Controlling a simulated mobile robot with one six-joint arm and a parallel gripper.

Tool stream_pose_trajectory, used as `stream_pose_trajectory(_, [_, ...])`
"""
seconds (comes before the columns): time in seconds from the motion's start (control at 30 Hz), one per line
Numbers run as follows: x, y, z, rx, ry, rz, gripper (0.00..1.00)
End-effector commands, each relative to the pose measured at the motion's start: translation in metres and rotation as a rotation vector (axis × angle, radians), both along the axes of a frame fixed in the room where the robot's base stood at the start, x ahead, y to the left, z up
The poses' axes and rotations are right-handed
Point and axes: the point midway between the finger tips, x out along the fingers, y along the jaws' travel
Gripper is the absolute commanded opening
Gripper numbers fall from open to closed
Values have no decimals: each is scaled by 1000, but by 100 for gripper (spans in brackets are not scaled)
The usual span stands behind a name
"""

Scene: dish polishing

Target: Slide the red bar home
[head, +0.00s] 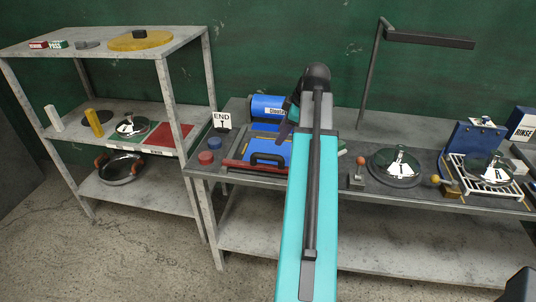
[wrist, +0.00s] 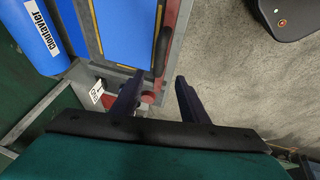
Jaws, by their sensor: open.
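The red bar (head: 245,166) lies along the front edge of a blue-lidded unit (head: 262,148) on the bench. The lid has a black handle (head: 268,158). In the wrist view a red strip (wrist: 173,22) runs beside the blue lid (wrist: 125,28) and the black handle (wrist: 162,50). My gripper (wrist: 158,92) is open, its dark fingers apart, with red parts visible beyond the gap. I cannot tell how close the fingers are to the bar. In the head view my arm hides the right end of the unit and perhaps of the bar.
A blue cylinder (head: 268,107) stands behind the unit. Red and blue round pieces (head: 206,157) and an END sign (head: 222,121) are at its left. A polished lid on a dark disc (head: 396,165) and a white rack (head: 487,183) stand to the right. A shelf (head: 190,62) is at left.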

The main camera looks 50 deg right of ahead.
Motion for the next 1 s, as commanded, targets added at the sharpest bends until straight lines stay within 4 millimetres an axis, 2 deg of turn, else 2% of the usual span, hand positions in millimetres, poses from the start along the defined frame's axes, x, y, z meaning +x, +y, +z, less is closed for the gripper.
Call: stream_pose_trajectory(1.0, [39,5,-84,1,1,1,40])
